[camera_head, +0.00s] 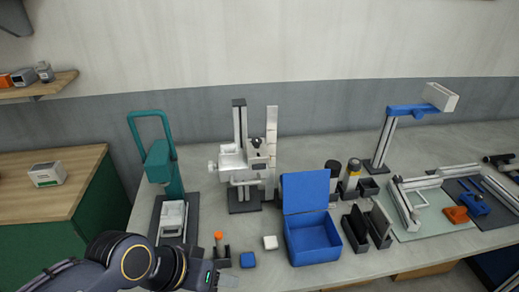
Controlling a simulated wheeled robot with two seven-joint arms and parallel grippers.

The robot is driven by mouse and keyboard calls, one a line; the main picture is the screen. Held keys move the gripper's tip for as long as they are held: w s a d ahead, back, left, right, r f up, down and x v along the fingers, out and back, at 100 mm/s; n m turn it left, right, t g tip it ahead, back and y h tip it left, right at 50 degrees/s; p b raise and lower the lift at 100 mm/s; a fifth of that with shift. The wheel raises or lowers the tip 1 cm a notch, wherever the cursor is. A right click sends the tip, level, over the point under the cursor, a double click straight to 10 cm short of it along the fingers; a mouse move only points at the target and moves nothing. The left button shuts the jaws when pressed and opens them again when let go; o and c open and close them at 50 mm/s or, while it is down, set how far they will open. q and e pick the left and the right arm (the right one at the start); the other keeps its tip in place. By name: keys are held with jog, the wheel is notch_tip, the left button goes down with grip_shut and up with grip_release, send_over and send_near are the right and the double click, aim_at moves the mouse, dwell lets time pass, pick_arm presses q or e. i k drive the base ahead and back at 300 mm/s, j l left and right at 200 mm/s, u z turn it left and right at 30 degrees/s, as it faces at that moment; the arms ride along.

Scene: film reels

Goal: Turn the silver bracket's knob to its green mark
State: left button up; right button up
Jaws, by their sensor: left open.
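A silver-white bracket-like device (232,160) stands on a dark upright post at the middle back of the bench. A small pale round part (212,166) sticks out on its left side, and a small dark part (257,142) sits near its top. I cannot tell which is the knob, and no green mark can be made out. My left arm enters at the bottom left. My left gripper (226,281) is at the bottom edge, open, well in front of the device and apart from it. Its fingers are partly cut off. My right gripper is out of view.
An open blue box (315,243) stands right of centre. A teal press (159,160) stands at left. An orange-topped item (220,242), a blue block (248,260) and a white block (270,242) lie near my gripper. Dark holders (356,235) stand right of the box.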

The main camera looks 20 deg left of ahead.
aim_at(256, 142)
jog(key=j+u, duration=0.35)
jog(key=u, duration=0.15)
jog(key=i+j+u, duration=0.1)
jog(key=j+u, duration=0.2)
jog(key=u, duration=0.2)
